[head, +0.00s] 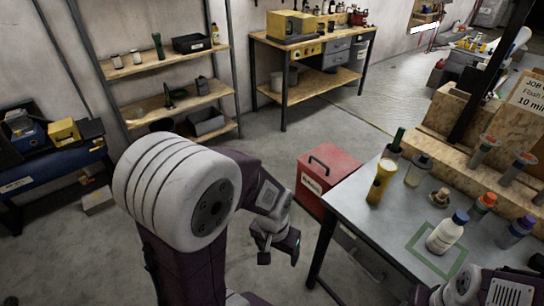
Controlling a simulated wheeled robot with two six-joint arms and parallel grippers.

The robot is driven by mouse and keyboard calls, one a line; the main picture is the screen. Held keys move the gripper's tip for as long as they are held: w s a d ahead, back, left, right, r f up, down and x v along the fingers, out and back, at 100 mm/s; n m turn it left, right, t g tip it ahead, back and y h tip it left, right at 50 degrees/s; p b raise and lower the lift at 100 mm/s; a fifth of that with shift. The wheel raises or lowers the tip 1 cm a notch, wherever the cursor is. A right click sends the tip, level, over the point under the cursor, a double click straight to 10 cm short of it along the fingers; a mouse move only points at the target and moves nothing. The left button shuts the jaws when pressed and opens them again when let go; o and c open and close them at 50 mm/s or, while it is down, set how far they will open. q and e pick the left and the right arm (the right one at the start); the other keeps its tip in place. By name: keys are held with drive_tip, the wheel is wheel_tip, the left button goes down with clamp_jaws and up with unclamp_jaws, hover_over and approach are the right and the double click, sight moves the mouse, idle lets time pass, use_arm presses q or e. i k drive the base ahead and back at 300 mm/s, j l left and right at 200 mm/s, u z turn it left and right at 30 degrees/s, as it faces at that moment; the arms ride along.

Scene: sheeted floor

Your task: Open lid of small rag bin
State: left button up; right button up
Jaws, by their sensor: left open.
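A red bin (318,184) with a white label on its front stands on the floor just left of the grey table. Its red lid (338,160) lies flat and looks shut, with a black handle on top. The table's edge and leg are close to its right side. My left gripper (280,252) is open and empty, pointing down. In the picture it is below and left of the bin, apart from it. Part of my right arm shows at the bottom right; its fingers are not visible.
The grey table (365,215) holds a yellow flashlight (380,181), a white bottle (446,232) and several other bottles. A wooden shelf (172,99) and a workbench (300,85) stand behind. Floor left of the bin is clear.

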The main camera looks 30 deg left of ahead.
sight(331, 163)
drive_tip(key=u, duration=0.45)
drive_tip(key=i+u, duration=0.5)
drive_tip(key=u, duration=0.2)
drive_tip(key=i+u, duration=0.35)
drive_tip(key=k+l, duration=0.05)
